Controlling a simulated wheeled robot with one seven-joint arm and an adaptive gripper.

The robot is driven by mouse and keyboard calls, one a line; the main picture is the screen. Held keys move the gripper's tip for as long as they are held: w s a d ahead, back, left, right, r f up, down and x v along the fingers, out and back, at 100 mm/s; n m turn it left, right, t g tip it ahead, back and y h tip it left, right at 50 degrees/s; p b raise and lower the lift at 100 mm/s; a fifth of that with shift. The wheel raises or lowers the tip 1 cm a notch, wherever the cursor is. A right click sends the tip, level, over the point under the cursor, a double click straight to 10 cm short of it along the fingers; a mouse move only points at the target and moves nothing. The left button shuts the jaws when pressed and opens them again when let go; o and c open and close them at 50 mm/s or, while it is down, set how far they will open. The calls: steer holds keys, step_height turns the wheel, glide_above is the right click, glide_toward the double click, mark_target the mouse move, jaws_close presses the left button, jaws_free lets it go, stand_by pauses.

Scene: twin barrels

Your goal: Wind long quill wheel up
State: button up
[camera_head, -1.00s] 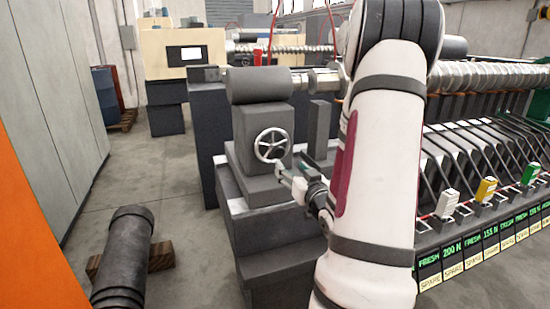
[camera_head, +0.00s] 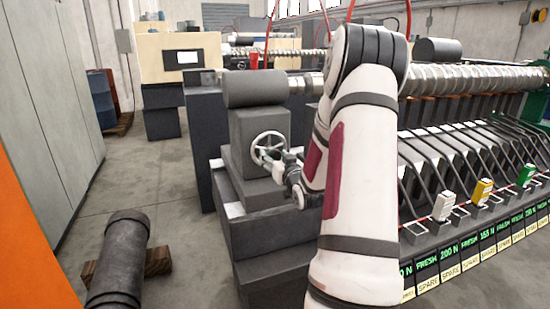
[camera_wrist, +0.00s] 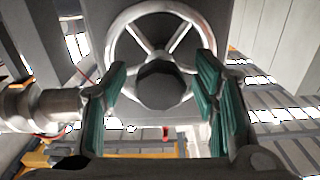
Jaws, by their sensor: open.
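The quill wheel (camera_head: 268,148) is a silver spoked handwheel on the front of a grey block-shaped machine housing (camera_head: 245,130). In the head view my gripper (camera_head: 270,160) is at the lower right part of the wheel. I cannot tell whether the fingers touch the wheel or hub.
A dark barrel (camera_head: 122,255) lies on wooden blocks (camera_head: 158,261) on the floor at left. To the right is a long rack (camera_head: 470,160) with white, yellow and green pieces along its front.

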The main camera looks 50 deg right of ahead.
steer(key=c, duration=1.2)
steer(key=shift+o, duration=0.2)
steer(key=shift+m, duration=0.3)
steer(key=m+p, duration=0.2)
steer(key=m, duration=0.2)
steer(key=shift+r+m+p, duration=0.1)
steer(key=shift+m+p, duration=0.2)
steer(key=shift+p, duration=0.1)
steer(key=m+p, duration=0.3)
steer(key=m, duration=0.2)
steer(key=m+p, duration=0.5)
steer(key=m, duration=0.1)
steer(key=shift+s+r+m, duration=0.1)
steer(key=shift+m, duration=0.3)
steer(key=shift+m+p, duration=1.35)
steer(key=shift+m, duration=0.65)
